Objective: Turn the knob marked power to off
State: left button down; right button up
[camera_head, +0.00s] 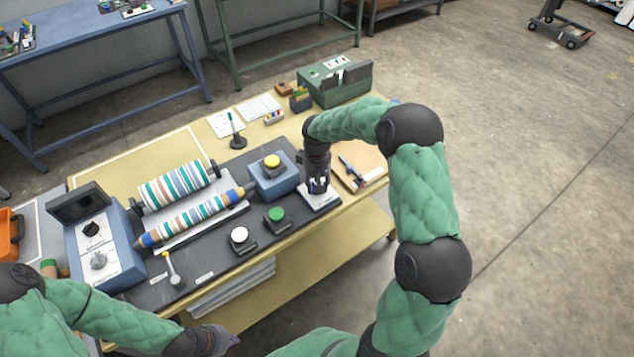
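A blue control box (112,262) at the left of the table carries a black knob (91,229) and, below it, a pale grey knob (98,261). Their markings are too small to read. A white plate (321,202) lies at the right end of the dark mat. My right gripper (318,187) points down at this plate; its fingers hide whatever is between them, and I cannot tell if they touch anything. My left gripper (222,341) is low in the picture, in front of the table and apart from both knobs; its finger opening is unclear.
Striped rollers (180,186) stand beside the control box. A yellow button on a blue box (271,162), a green button (275,214), a white button (239,235) and a small lever (172,268) are on the mat. A green box (340,85) stands at the back.

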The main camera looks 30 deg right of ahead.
jog(key=shift+s+a+f, duration=0.2)
jog(key=shift+s+f, duration=0.15)
jog(key=shift+s, duration=0.05)
jog(key=o, duration=1.1)
jog(key=shift+r, duration=0.1)
jog(key=shift+w+d+r, duration=0.1)
jog(key=shift+w+r, duration=0.15)
jog(key=shift+r, duration=0.2)
notch_tip(320, 180, up, 11)
jog(key=shift+r, duration=0.15)
